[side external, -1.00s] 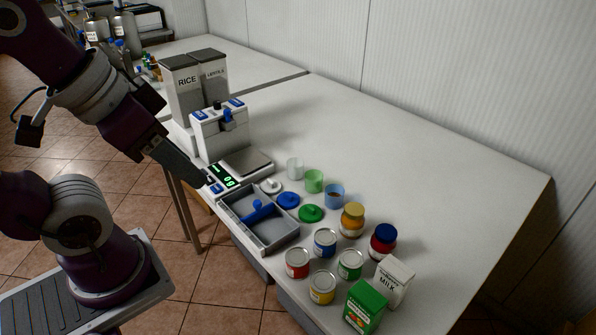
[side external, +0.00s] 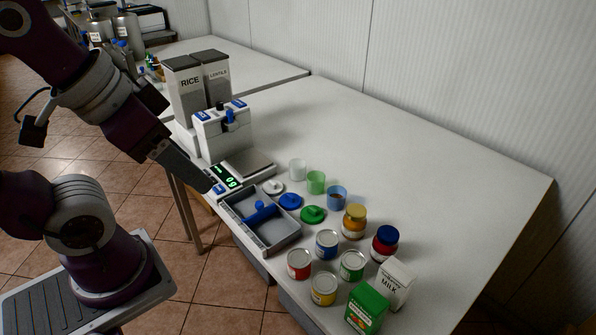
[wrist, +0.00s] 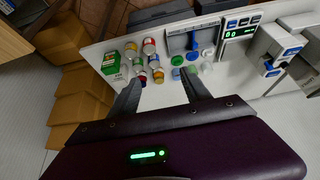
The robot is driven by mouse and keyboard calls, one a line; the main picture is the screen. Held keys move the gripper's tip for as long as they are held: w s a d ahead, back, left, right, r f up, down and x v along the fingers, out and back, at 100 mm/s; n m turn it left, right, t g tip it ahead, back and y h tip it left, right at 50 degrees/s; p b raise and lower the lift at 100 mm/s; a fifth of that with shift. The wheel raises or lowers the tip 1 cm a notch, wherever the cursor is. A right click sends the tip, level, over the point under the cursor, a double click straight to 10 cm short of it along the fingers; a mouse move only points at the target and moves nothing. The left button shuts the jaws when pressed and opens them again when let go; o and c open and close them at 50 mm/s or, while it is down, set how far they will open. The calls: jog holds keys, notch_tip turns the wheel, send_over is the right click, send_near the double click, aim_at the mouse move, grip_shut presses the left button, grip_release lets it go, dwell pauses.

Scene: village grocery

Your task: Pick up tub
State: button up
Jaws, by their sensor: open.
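Three small open tubs stand in a row on the table in the side view: a whitish tub (side external: 297,169), a green tub (side external: 316,182) and a blue tub (side external: 336,197) with something dark inside. Their colours match three loose lids in front of them: a pale lid (side external: 273,187), a blue lid (side external: 290,201) and a green lid (side external: 312,214). In the wrist view the tubs are small, near the right fingertip. My gripper (wrist: 161,77) is open and empty, its fingers apart above the table. In the side view its end is near the scale's front, apart from the tubs.
A grey tray (side external: 283,241) with a blue-handled tool lies in front of the lids. A scale (side external: 248,163), a dispenser and rice and lentils bins stand at the left. Several cans and jars, a milk carton (side external: 394,283) and a green box (side external: 366,308) crowd the right. The table's back is clear.

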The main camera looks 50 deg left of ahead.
jog(key=shift+o, duration=1.1)
